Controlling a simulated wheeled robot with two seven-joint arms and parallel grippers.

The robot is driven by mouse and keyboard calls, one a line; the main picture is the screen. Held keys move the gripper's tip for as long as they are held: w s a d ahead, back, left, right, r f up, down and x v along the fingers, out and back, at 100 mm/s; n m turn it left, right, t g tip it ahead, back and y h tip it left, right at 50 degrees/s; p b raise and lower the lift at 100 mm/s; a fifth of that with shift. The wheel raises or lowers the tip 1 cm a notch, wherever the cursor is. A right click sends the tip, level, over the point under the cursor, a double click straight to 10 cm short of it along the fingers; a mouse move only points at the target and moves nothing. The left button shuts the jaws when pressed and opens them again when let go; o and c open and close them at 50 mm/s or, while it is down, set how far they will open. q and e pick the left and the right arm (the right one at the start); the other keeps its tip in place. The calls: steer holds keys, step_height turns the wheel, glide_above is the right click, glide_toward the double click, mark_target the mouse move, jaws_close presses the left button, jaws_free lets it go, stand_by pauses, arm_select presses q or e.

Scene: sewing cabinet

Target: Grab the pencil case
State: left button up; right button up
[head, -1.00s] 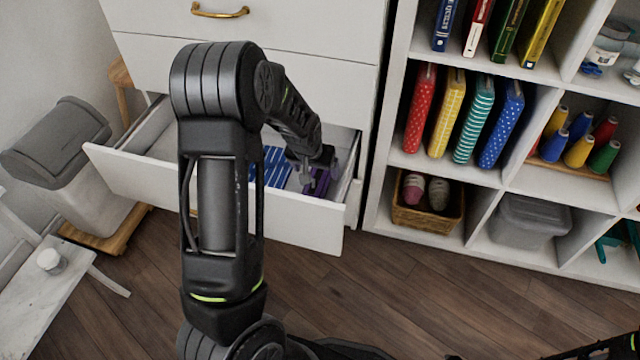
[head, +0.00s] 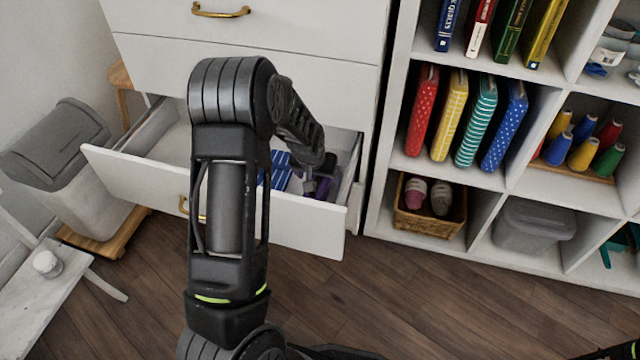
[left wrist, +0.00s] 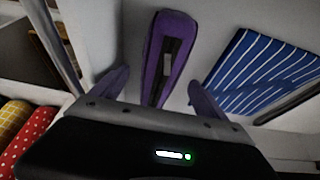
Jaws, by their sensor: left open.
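The pencil case is purple with a dark zip strip. In the left wrist view the pencil case (left wrist: 168,60) lies on the drawer floor, between the two spread fingers of my left gripper (left wrist: 155,92). In the head view the pencil case (head: 324,186) shows only partly, at the right end of the open drawer (head: 290,221). My left gripper (head: 314,187) is open and reaches down into that drawer; its fingertips are mostly hidden by the arm. I cannot tell whether the fingers touch the case.
A blue striped cloth item (left wrist: 265,75) lies in the drawer beside the case, and also shows in the head view (head: 281,172). The drawer's walls enclose the gripper. A shelf unit (head: 388,165) with fabrics, books and a basket (head: 428,221) stands to the right.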

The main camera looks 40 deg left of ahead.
mark_target(319, 178)
arm_select(q)
steer(key=b+x, duration=0.1)
steer(key=x, duration=0.2)
steer(key=shift+a+f, duration=0.1)
steer(key=shift+f, duration=0.05)
steer(key=shift+c, duration=0.6)
steer(key=shift+w, duration=0.1)
steer(key=c, duration=1.5)
